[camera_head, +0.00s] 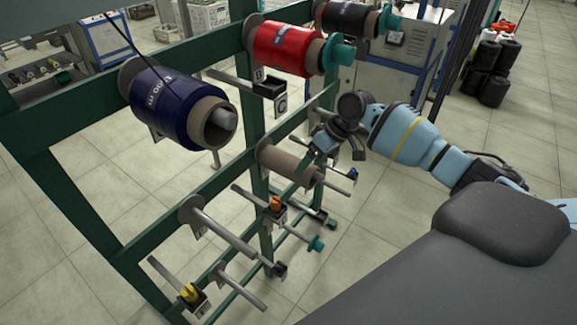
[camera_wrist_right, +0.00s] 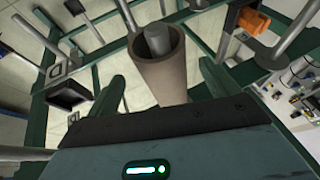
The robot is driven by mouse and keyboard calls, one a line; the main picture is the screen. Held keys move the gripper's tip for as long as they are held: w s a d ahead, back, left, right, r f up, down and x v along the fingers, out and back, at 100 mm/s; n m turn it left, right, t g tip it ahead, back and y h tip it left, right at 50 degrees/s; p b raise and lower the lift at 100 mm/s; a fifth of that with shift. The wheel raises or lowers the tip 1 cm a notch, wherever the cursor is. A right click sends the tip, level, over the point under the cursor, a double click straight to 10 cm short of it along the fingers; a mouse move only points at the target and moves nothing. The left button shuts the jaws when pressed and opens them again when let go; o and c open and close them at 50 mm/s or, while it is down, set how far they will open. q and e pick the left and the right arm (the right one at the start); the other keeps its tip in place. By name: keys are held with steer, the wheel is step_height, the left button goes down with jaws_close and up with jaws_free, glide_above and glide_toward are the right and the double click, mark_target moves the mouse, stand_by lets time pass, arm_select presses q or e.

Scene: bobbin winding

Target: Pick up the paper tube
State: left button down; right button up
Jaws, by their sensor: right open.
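The brown paper tube (camera_head: 285,163) sits on a grey peg of the green rack, on the middle level, in the head view. In the right wrist view the tube (camera_wrist_right: 157,68) shows end-on with the peg (camera_wrist_right: 157,38) inside it. My right gripper (camera_head: 318,158) is at the tube's outer end. In the right wrist view its two green fingers (camera_wrist_right: 162,72) stand open, one on each side of the tube, with gaps visible. The tube's lower side is hidden behind the gripper body. My left gripper is not in view.
Blue (camera_head: 178,107), red (camera_head: 287,48) and black (camera_head: 345,17) bobbins hang on the upper pegs. A bare peg (camera_head: 225,232) is at lower left of the tube. An orange clip (camera_head: 276,203) sits on the rack just below the tube.

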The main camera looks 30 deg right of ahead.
mark_target(289, 166)
steer(key=x, duration=0.5)
steer(key=shift+w+a, duration=0.1)
steer(key=shift+a, duration=0.1)
steer(key=c, duration=1.1)
